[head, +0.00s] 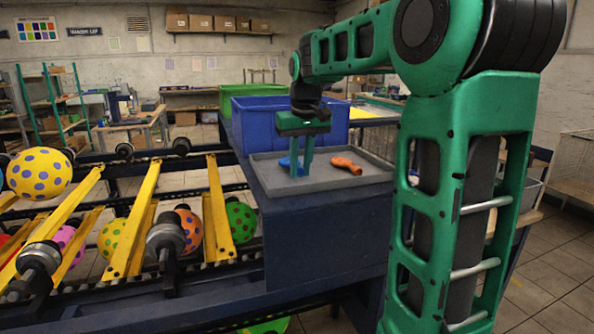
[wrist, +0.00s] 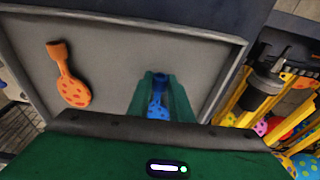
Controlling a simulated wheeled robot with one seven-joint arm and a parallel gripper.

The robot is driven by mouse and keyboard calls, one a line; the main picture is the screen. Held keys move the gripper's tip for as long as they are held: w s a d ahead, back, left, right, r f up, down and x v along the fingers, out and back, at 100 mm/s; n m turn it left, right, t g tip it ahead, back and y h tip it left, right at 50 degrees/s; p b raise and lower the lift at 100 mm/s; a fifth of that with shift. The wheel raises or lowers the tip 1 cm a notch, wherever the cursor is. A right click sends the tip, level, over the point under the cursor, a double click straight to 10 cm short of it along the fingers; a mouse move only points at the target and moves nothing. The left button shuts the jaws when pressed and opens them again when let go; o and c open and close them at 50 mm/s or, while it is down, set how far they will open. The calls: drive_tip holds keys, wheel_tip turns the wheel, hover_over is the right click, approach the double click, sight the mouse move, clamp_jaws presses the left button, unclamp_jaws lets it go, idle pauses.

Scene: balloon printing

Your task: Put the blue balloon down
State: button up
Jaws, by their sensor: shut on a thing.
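The blue balloon (wrist: 157,108) is flat with darker spots and lies between the two green fingers of my gripper (wrist: 160,95) in the wrist view. In the head view my gripper (head: 297,165) points straight down into the grey tray, shut on the blue balloon (head: 285,163). The balloon is at or just above the tray floor; I cannot tell if it touches. An orange spotted balloon (head: 346,166) lies in the tray (head: 378,177) to the right of my gripper. It also shows at the left in the wrist view (wrist: 70,85).
A blue bin (head: 262,118) stands behind the tray, with a green bin (head: 225,97) farther back. At the left, a rack with yellow bars (head: 217,212) carries several round spotted balloons, such as a yellow one (head: 39,173). The tray floor between the two flat balloons is clear.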

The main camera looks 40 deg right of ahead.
drive_tip(key=shift+f, duration=0.4)
drive_tip(key=shift+f, duration=0.15)
